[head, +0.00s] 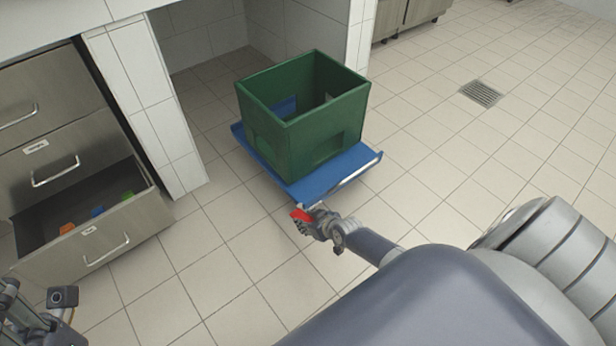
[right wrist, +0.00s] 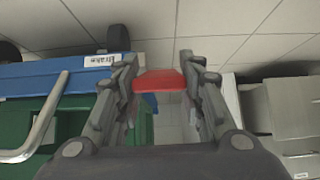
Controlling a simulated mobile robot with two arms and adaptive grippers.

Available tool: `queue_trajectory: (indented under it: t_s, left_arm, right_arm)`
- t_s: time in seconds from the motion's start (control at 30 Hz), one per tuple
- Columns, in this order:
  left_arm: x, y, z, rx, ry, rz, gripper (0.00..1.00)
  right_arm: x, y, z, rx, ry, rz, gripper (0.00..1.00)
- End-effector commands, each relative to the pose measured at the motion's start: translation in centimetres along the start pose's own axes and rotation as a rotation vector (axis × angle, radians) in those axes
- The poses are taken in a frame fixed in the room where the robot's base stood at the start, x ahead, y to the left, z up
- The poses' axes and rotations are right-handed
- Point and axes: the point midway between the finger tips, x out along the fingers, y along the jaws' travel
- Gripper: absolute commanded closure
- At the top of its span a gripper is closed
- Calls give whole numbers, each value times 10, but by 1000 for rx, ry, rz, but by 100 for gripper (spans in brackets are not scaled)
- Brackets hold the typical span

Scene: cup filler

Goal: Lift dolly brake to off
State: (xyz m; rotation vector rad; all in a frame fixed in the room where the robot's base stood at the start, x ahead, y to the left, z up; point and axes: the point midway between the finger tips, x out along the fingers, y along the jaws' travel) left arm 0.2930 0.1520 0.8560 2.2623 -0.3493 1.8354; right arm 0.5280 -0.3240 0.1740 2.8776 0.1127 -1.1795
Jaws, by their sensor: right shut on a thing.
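The blue dolly (head: 340,175) stands on the tiled floor with a green crate (head: 322,122) on it. Its red brake lever (head: 300,214) sticks out at the front corner. My right gripper (head: 308,220) is at that lever; the right wrist view shows the red lever (right wrist: 160,81) between its fingertips, and the jaws are shut on it. In that view, the dolly's blue edge (right wrist: 50,78) bears a small white label (right wrist: 102,60). My left gripper (head: 38,315) is partly in view at the bottom left, away from the dolly; its jaws are unclear.
An open drawer (head: 135,225) with a few coloured items juts out at the left. A tiled wall end (head: 150,110) stands between the drawers and the dolly. A silver handle bar (head: 355,178) runs along the dolly's edge. The floor to the right is free around a drain (head: 481,93).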

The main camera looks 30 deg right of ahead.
Motion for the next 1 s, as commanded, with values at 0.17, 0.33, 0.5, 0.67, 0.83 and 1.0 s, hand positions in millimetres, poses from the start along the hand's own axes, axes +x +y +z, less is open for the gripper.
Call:
queue_trajectory:
  t_s: [0.17, 0.33, 0.5, 0.67, 0.83, 1.0]
  left_arm:
    - [6, 0, -1, 0, 0, 0, 60]
    - [6, 0, -1, 0, -1, 0, 60]
    - [6, 0, -1, 0, -1, 0, 60]
    - [6, 0, -1, -1, -1, 0, 60]
    - [6, 0, -1, -1, -1, 0, 60]
    - [7, 0, -1, 1, 2, 0, 60]
  right_arm:
    - [-1, 0, -1, -1, -20, 0, 100]
    - [0, 0, -1, -1, -24, 0, 100]
    - [0, 0, -1, -1, -24, 0, 100]
    - [0, 0, -2, 0, -23, 0, 53]
    - [0, 0, -2, 0, -23, 0, 43]
    - [0, 0, -2, 0, -23, 0, 43]
